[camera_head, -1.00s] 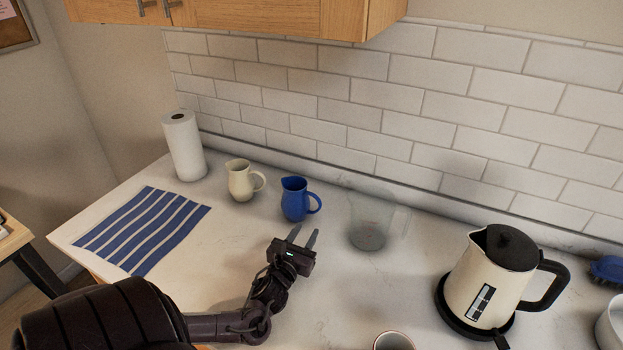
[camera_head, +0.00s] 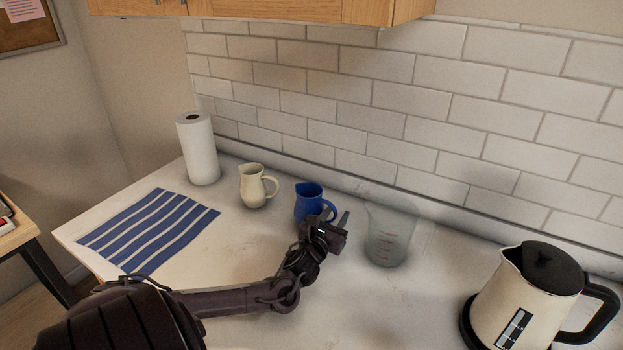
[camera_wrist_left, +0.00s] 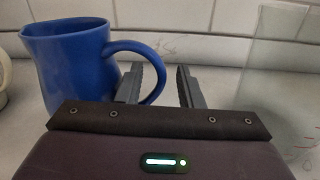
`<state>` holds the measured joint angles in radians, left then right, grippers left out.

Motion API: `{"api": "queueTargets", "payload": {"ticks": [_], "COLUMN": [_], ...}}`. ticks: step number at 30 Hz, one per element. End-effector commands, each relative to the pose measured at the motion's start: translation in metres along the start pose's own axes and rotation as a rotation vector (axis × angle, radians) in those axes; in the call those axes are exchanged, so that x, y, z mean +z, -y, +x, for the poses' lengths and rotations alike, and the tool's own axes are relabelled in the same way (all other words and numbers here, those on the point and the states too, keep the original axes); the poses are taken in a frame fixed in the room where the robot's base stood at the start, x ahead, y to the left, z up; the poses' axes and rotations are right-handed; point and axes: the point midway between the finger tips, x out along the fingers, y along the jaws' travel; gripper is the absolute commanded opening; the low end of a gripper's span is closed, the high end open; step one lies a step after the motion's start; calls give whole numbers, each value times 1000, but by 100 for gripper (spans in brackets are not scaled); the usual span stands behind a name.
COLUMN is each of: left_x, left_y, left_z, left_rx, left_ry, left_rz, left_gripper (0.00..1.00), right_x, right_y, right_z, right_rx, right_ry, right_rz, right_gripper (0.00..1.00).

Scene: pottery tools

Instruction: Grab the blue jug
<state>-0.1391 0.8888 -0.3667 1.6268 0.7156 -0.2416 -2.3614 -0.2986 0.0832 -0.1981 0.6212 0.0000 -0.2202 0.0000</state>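The blue jug (camera_head: 307,200) stands upright on the counter, its handle facing right; it also shows at the left of the left wrist view (camera_wrist_left: 68,65). My left gripper (camera_head: 335,216) is at the jug's handle side, in front and slightly right of it. In the left wrist view its two fingers (camera_wrist_left: 160,85) are open. The outer part of the handle shows between them, with the left finger overlapping the handle loop. I cannot tell whether the fingers touch the handle. My right gripper is out of view.
A clear measuring cup (camera_head: 388,245) stands close on the gripper's right. A cream jug (camera_head: 253,190) is left of the blue jug, with a paper towel roll (camera_head: 200,155) beyond. A kettle (camera_head: 530,300) stands at right. A striped cloth (camera_head: 150,230) lies at left.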

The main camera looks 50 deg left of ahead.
Motion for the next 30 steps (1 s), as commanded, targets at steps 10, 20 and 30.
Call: {"api": "queueTargets", "payload": {"ticks": [10,20,30], "left_x": [1,0,1], "left_y": [0,0,0], "left_z": [0,0,0], "left_rx": [0,0,-1], "left_ry": [-1,-2,-1], "left_rz": [0,0,-2], "left_gripper": [15,0,0], "right_x": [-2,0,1], "right_y": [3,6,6], "right_z": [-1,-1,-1], "right_rx": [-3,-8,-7], "right_ry": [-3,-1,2], "right_rz": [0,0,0], "right_gripper": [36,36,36]}}
